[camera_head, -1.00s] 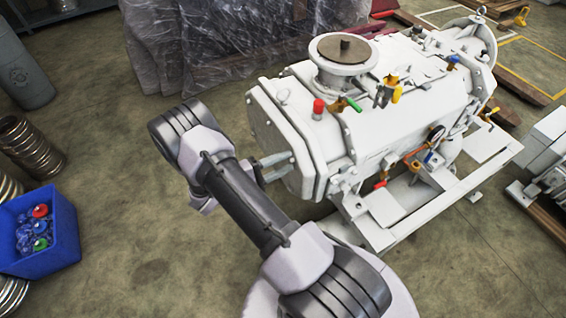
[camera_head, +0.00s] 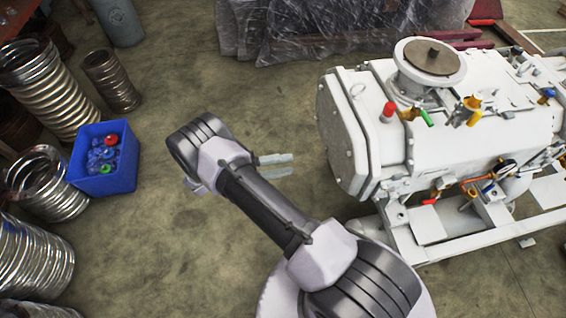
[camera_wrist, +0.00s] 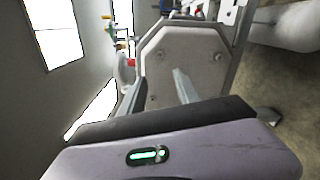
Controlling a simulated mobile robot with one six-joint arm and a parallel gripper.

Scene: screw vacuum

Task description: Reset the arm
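My arm reaches from the bottom of the head view up and to the left, bent at a dark grey joint. My gripper (camera_head: 289,163) points right toward the white vacuum machine (camera_head: 352,150), with a stretch of floor showing between them in the picture. Two pale fingers show with a gap between them and nothing held. In the wrist view my gripper (camera_wrist: 158,84) has its fingers apart, in front of the machine's grey end plate (camera_wrist: 190,62). The purple-grey gripper body with a green light fills the bottom of that view.
A blue box (camera_head: 103,183) with blue, red and green pieces stands on the floor at left. Coiled metal hoses (camera_head: 45,90) and a grey bin (camera_head: 117,22) are beyond and beside it. Plastic-wrapped goods (camera_head: 340,28) stand at the back.

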